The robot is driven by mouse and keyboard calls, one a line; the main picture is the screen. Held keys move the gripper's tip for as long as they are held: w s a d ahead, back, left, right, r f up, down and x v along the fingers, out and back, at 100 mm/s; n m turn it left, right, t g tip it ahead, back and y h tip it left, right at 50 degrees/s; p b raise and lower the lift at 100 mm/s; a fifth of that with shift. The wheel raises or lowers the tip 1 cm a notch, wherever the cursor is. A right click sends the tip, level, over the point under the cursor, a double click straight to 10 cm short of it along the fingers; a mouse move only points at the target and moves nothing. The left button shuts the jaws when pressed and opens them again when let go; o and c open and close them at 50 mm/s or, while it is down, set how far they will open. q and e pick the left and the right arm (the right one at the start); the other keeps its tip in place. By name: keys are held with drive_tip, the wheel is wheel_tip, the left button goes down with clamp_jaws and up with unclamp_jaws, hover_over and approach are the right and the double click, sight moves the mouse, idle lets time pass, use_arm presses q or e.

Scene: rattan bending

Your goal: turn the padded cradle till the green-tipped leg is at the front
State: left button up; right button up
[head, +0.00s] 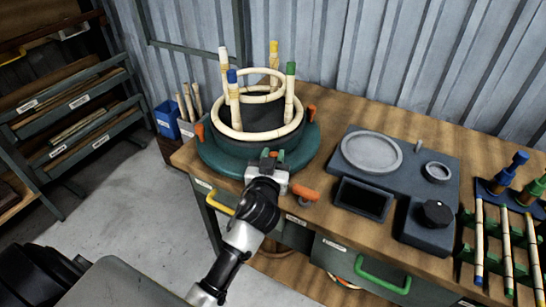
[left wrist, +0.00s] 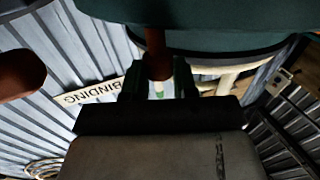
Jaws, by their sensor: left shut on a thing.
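The padded cradle is a round green turntable (head: 222,160) with a dark padded ring, on the bench's left part in the head view. A rattan frame with hoops stands in it. Its green-tipped leg (head: 290,92) is at the right side. The blue-tipped leg (head: 233,100) is front left, the white-tipped leg (head: 224,70) back left and the yellow-tipped leg (head: 273,60) at the back. My left gripper (head: 271,160) is at the turntable's front edge, shut on an orange peg (left wrist: 156,52), which looks reddish in the left wrist view. My right gripper is out of view.
An orange handle (head: 305,192) sticks out just right of my left gripper. A grey fixture with a round plate (head: 371,152) and a black knob (head: 436,213) stands right of the cradle. Racked rattan poles (head: 505,245) are at far right. A corrugated wall is close behind.

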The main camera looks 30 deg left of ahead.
use_arm(q)
clamp_jaws()
drive_tip(key=shift+s+a, duration=0.1)
